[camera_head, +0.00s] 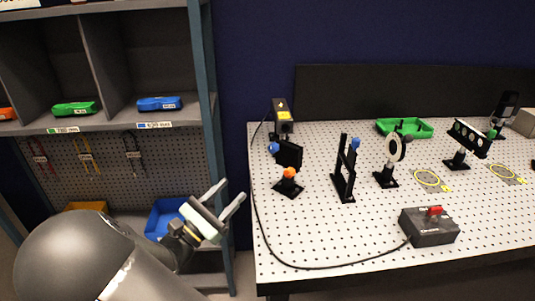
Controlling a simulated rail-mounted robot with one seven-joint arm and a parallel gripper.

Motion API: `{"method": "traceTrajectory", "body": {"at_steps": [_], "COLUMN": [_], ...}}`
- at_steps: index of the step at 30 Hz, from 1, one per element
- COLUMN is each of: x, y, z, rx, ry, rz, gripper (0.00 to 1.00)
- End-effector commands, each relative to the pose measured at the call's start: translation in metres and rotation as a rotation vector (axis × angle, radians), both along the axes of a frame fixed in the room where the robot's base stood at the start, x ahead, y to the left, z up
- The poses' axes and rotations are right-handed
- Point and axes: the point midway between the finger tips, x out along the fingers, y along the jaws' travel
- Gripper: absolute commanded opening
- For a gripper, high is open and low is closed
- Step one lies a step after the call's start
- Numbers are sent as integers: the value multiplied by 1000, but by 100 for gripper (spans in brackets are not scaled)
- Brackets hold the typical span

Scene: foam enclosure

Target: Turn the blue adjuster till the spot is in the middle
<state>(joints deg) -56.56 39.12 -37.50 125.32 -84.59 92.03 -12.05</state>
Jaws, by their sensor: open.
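A blue knob (274,148) sits at the left edge of a dark mount (289,153) on the perforated white table. A second blue knob (355,143) is on an upright black frame (343,175) further right. I cannot tell which is the adjuster. A round pale disc (392,148) stands on a post to the right of that frame. No light spot can be made out. My gripper (234,189) is open and empty, left of the table's left edge, in front of the shelf unit. It is apart from both knobs.
A black box (429,227) with a red switch lies near the table front, its cable curving along the left side. An orange knob (289,173) is low on the left mount. A laser-like housing (282,116), green tray (419,129) and bar mount (467,137) also stand there.

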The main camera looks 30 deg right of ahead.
Motion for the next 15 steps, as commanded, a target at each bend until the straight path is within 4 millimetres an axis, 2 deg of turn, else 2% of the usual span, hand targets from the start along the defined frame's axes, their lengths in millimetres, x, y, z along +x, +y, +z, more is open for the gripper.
{"method": "traceTrajectory", "body": {"at_steps": [15], "x": [33], "y": [-99], "z": [42], "rx": [5], "ry": [-2], "rz": [-5], "gripper": [45]}}
